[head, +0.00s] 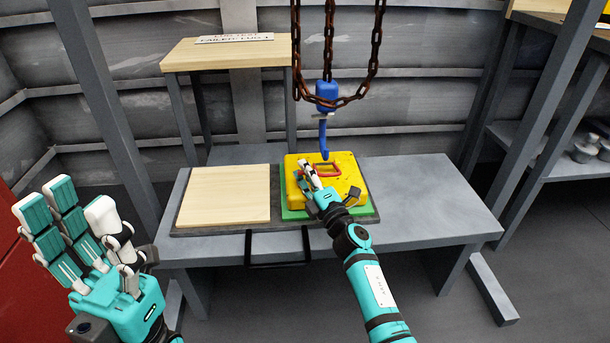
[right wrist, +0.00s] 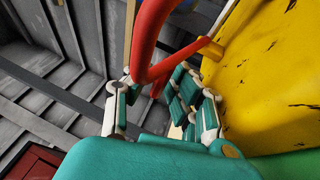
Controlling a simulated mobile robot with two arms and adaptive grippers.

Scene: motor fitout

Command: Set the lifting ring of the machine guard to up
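The machine guard (head: 346,187) is a worn yellow block on a green base on the table. Its red lifting ring (head: 329,170) is on top; in the right wrist view the ring (right wrist: 150,40) shows large and close, standing off the yellow face (right wrist: 265,80). I cannot tell its exact angle. My right gripper (head: 312,180) is at the left part of the guard's top, beside the ring. In the right wrist view its fingers (right wrist: 155,105) are spread, with the red bar in front of the gap. My left gripper (head: 80,225) is open and empty at the far left.
A blue hook (head: 323,135) hangs on rusty chains (head: 328,50) just above the guard. A pale wooden board (head: 226,195) lies on the dark tray (head: 250,229) left of the guard. The grey table (head: 430,195) is clear to the right. A wooden stand (head: 225,54) is behind.

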